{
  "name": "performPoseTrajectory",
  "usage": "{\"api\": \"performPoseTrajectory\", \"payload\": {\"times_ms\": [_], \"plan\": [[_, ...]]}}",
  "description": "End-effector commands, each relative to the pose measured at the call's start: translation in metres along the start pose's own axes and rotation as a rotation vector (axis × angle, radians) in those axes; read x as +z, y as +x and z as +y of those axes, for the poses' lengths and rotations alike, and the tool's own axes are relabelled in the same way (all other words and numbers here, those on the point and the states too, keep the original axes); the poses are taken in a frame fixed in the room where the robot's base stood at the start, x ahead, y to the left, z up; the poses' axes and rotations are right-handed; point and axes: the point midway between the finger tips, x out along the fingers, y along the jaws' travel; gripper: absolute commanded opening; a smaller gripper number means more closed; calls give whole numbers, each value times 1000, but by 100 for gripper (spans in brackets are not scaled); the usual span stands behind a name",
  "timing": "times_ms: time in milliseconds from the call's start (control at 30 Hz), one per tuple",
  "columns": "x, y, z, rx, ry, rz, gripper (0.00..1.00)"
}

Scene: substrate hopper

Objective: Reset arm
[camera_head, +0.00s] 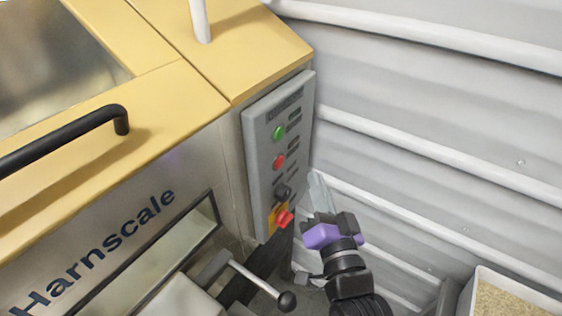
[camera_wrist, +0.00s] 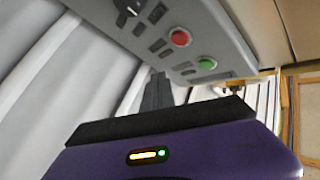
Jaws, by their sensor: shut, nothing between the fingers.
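My gripper (camera_head: 318,222) is dark with a purple body and is in front of the lower part of the grey control panel (camera_head: 264,165). Its fingers are shut and empty. In the head view its tip is just right of the red button on a yellow plate (camera_head: 284,219); I cannot tell if they touch. The panel also carries a green button (camera_head: 279,132), a red button (camera_head: 279,161) and a black knob (camera_head: 282,192). In the wrist view the shut fingers (camera_wrist: 157,92) point toward the wall, with the panel's red button (camera_wrist: 180,38) and green button (camera_wrist: 207,63) above them.
The yellow and grey Harnscale machine (camera_head: 150,190) fills the left, with a black handle (camera_head: 70,138) on top. A lever with a black ball (camera_head: 287,301) sticks out below. A ribbed white wall (camera_head: 430,100) stands right. A bin of pale grain (camera_head: 505,300) is at lower right.

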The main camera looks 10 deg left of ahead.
Motion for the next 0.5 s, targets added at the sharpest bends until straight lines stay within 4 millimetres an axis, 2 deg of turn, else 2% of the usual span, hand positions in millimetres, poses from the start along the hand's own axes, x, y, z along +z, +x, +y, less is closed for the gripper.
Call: {"api": "performPoseTrajectory", "payload": {"times_ms": [267,367,433,500], "plan": [[-1,0,-1,-2,-15,4,0],[-15,-1,-8,-20,-75,47,0],[-30,-9,-13,-30,-127,94,0],[-35,-27,-8,-16,-173,119,0]]}}
